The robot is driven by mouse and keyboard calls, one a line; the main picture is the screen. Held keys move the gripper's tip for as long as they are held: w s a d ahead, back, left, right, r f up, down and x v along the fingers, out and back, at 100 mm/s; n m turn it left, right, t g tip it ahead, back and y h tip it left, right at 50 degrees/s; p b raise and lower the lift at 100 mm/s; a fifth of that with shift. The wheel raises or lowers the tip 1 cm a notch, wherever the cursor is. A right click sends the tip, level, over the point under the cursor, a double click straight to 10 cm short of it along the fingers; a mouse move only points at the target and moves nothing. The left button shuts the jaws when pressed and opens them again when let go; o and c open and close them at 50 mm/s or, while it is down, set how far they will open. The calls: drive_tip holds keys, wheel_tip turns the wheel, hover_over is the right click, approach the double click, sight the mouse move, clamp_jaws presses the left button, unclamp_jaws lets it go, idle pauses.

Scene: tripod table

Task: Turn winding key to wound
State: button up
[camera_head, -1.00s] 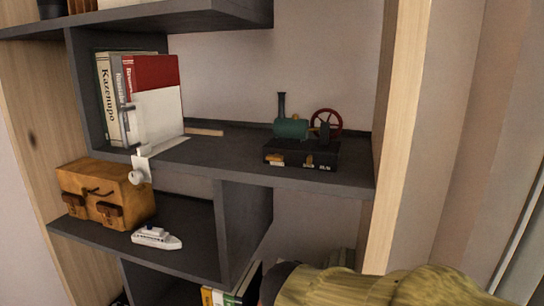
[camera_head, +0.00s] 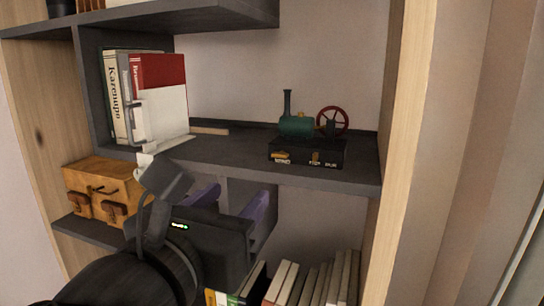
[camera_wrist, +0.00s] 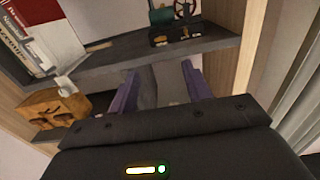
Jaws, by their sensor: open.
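A small model steam engine (camera_head: 297,125) with a green boiler, a chimney and a red flywheel (camera_head: 332,121) stands on a black base (camera_head: 307,151) on the middle shelf. The base front has a brass-coloured key or lever (camera_head: 315,157) and small labels too small to read surely. The engine also shows at the top of the wrist view (camera_wrist: 172,22). My gripper (camera_head: 232,200) is open and empty, below and left of the engine, in front of the lower shelf opening. Its purple fingers point toward the shelf in the wrist view (camera_wrist: 160,85).
Books (camera_head: 158,100) with a white clamp-like piece (camera_head: 150,152) stand at the left of the dark shelf (camera_head: 225,152). More books (camera_head: 315,280) stand at the bottom. A wooden upright (camera_head: 400,140) bounds the right side.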

sight(278, 155)
drive_tip(key=p+x, duration=0.6)
drive_tip(key=x, duration=1.1)
drive_tip(key=shift+w+d+f, duration=0.1)
drive_tip(key=shift+w, duration=0.1)
drive_tip(key=shift+s, duration=0.1)
drive_tip(key=c, duration=1)
